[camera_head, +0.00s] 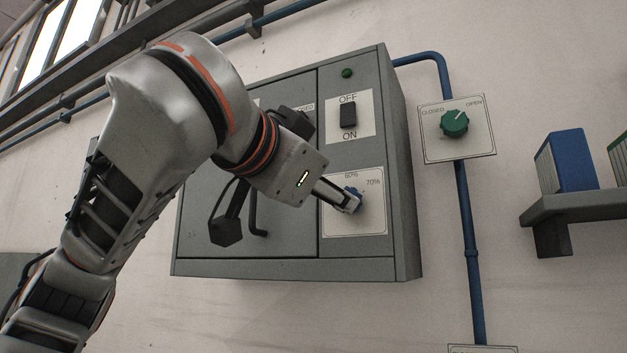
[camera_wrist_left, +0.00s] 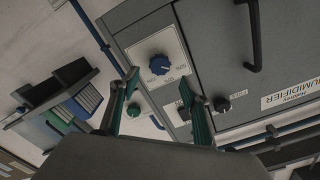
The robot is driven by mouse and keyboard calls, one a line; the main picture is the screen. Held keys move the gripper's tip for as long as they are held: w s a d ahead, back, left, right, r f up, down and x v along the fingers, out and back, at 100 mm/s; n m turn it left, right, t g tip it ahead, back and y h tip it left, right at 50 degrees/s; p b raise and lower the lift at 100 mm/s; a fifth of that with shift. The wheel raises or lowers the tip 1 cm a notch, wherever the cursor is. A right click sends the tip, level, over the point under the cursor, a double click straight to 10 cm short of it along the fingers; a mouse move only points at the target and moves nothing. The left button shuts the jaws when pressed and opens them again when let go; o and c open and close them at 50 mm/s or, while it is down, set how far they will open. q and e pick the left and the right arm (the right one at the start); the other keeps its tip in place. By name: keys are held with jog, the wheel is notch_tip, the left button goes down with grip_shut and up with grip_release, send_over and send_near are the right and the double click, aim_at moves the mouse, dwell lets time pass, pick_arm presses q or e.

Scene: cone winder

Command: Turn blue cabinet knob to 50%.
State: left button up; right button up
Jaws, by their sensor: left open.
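The blue cabinet knob (camera_head: 353,190) sits on a white percent dial plate (camera_head: 371,219) at the lower right of the grey cabinet's front. The labels 60% and 70% show; other marks are hidden behind my gripper. My left gripper (camera_head: 350,204) is in front of the knob and hides part of it. In the left wrist view, the blue knob (camera_wrist_left: 160,65) lies just beyond the open fingertips of my left gripper (camera_wrist_left: 160,82), between them from side to side. I cannot tell whether they touch it, nor the knob's exact setting. My right gripper is not in view.
A black OFF/ON switch (camera_head: 348,115) and a green lamp (camera_head: 347,73) are above the dial. A green CLOSED/OPEN knob (camera_head: 454,124) is on the wall to the right, with a blue pipe (camera_head: 467,230) below. A shelf (camera_head: 575,207) holds binders at far right.

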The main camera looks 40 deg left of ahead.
pick_arm(q)
jog(key=v, duration=0.4)
dwell(0.6)
